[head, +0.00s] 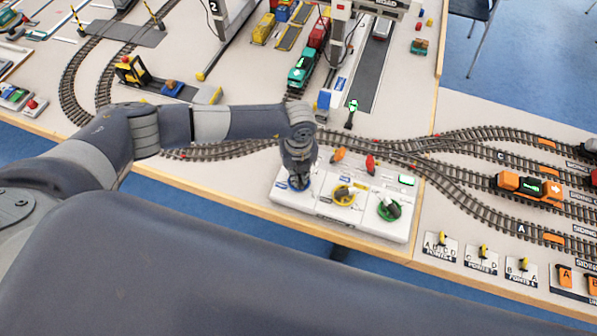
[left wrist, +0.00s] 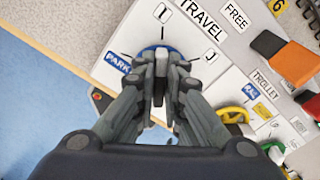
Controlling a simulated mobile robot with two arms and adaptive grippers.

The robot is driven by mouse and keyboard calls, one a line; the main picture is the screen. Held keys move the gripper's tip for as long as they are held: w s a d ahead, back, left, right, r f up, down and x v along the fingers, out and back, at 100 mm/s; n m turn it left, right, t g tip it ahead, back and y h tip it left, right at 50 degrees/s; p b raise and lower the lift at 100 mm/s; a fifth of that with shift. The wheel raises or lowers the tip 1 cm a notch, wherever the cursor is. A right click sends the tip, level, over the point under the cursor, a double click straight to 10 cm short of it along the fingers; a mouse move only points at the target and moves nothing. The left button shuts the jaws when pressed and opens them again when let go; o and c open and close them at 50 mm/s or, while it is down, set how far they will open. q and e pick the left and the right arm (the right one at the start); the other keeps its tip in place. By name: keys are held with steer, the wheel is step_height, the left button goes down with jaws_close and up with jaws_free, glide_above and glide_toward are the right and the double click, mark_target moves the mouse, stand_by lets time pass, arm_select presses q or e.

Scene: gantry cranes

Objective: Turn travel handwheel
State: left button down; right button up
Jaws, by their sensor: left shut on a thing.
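The blue travel handwheel (head: 291,185) sits at the left end of the white control panel (head: 325,214), near the table's front edge. My left gripper (head: 299,179) reaches down onto it from above. In the left wrist view the fingers (left wrist: 161,65) are closed together at the wheel, and part of its blue rim (left wrist: 146,51) shows behind them. The TRAVEL label (left wrist: 201,22) and blue PARK label (left wrist: 118,62) lie around the wheel. The fingers hide much of the wheel, including what they grip. My right gripper is not in view.
A yellow handwheel (head: 344,195) and a green handwheel (head: 388,209) stand to the right on the panel. An orange lever (head: 339,155) and a red lever (head: 370,162) stand behind. Model tracks (head: 235,150) run behind the panel.

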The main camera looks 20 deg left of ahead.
arm_select(q)
steer(key=m+b, duration=0.2)
steer(key=shift+f+m, duration=0.2)
steer(key=shift+m, duration=0.2)
steer(key=m+b, duration=0.3)
steer(key=shift+w+d+m+b, duration=0.1)
steer(key=shift+m+b, duration=0.2)
steer(key=m+b, duration=0.5)
steer(key=shift+d, duration=0.1)
steer(key=shift+r+m+b, duration=0.2)
steer(key=shift+m+b, duration=0.85)
steer(key=shift+m, duration=0.15)
steer(key=c, duration=1.7)
jaws_free()
